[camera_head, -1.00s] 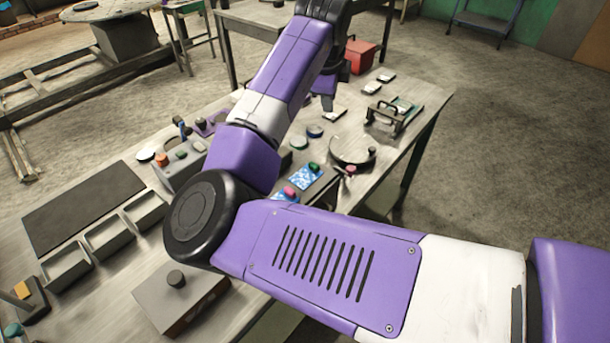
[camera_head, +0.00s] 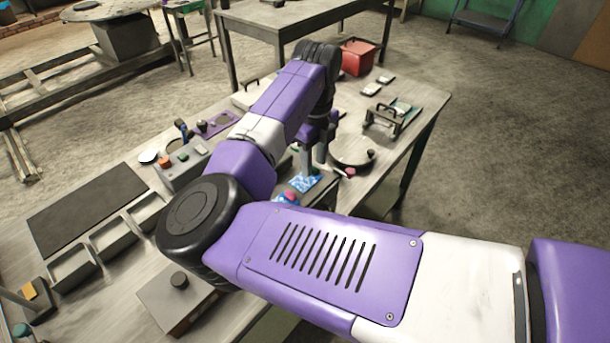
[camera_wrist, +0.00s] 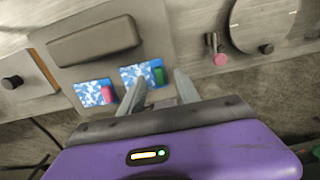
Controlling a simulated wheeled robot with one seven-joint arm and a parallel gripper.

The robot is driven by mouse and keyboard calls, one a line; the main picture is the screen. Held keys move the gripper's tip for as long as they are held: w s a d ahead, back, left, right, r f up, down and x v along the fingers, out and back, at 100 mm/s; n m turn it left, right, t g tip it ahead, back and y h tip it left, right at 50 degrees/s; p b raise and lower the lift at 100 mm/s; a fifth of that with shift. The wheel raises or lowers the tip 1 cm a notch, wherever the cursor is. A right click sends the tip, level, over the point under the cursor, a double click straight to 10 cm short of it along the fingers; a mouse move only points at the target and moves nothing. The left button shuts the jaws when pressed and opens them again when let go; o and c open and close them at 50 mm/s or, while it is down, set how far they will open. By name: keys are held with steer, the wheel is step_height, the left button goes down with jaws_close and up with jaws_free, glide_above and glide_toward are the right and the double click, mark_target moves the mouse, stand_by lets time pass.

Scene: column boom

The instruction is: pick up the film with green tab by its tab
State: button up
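The film with green tab is a blue-and-white patterned sheet (camera_wrist: 137,74) on a grey plate in the wrist view. Its green tab (camera_wrist: 158,75) stands at its right end. It also shows in the head view (camera_head: 303,183), partly hidden by my arm. My gripper (camera_wrist: 161,78) is open, with its two fingers apart. In the wrist view the green tab appears between the fingertips; I cannot tell the height gap. In the head view my gripper (camera_head: 312,165) points down over the film. A similar film with a pink tab (camera_wrist: 88,92) lies to the left.
A grey bar-shaped block (camera_wrist: 95,38) sits beyond the films. A round plate (camera_wrist: 262,22) and a pink-ended lever (camera_wrist: 219,57) are to the right. A black-knobbed box (camera_wrist: 20,85) is at the left. A red bin (camera_head: 357,57) stands at the table's far end.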

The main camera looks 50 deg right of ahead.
steer(key=shift+f, duration=0.5)
jaws_close()
